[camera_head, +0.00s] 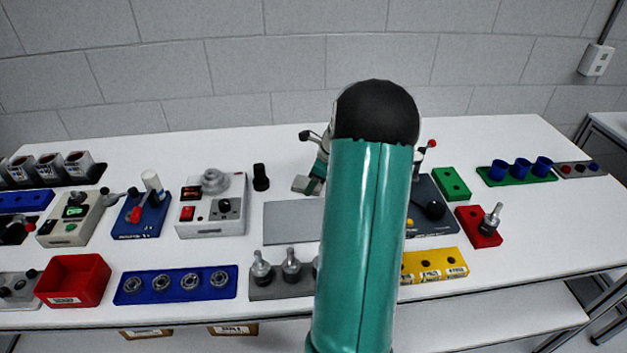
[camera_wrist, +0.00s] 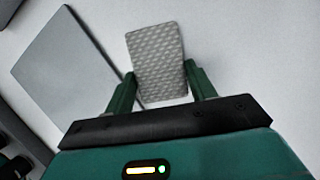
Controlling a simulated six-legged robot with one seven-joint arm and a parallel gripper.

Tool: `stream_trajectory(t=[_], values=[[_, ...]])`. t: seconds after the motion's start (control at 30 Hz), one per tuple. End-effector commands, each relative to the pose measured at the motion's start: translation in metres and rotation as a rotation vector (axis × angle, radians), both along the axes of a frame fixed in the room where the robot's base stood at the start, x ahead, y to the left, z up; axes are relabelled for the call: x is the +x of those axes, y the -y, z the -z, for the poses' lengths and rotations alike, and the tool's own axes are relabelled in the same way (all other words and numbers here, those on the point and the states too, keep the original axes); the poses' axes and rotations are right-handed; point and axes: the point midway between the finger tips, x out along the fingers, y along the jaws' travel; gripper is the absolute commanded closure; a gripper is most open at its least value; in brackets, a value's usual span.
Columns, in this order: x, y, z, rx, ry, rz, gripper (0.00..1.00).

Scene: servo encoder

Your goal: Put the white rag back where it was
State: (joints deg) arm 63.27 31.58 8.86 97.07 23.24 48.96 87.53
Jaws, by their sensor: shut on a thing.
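The white rag (camera_wrist: 157,55) shows in the wrist view as a pale grey, textured rectangle between the two green fingers of my gripper (camera_wrist: 160,70). My gripper is shut on it. The rag is beside the right edge of a flat grey plate (camera_wrist: 65,60); whether it touches the table cannot be told. The grey plate (camera_head: 288,222) lies in the middle of the table in that view, partly behind my arm.
The white table (camera_head: 290,150) holds a white device with a red switch (camera_head: 212,205), a black upright part (camera_head: 260,177), a blue bearing tray (camera_head: 175,285), a red bin (camera_head: 72,280) and a yellow block (camera_head: 440,265). Bare table lies along the back.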

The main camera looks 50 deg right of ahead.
Motion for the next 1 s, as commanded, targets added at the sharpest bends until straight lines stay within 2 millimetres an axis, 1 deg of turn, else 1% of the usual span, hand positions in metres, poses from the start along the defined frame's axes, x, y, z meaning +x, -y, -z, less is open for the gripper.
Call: stream_trajectory(t=[0.03, 0.07, 0.1, 0.37, 0.47, 0.57, 0.67, 0.8, 1.0], values=[[0.0, 0.0, 0.001, 0.001, 0.0, 0.0, 0.43], [0.0, 0.0, 0.001, 0.0, 0.0, 0.0, 0.37], [0.0, 0.0, 0.001, 0.0, 0.0, 0.0, 0.36], [0.0, 0.0, 0.0, 0.0, 0.0, 0.0, 0.36], [-0.001, 0.0, -0.005, -0.001, 0.0, 0.0, 0.36], [-0.005, 0.003, -0.017, -0.003, 0.0, 0.001, 0.36], [-0.012, 0.005, -0.035, -0.003, 0.001, 0.002, 0.36], [-0.023, 0.009, -0.064, -0.003, 0.001, 0.002, 0.36], [-0.036, 0.015, -0.099, -0.003, 0.001, 0.001, 0.36]])
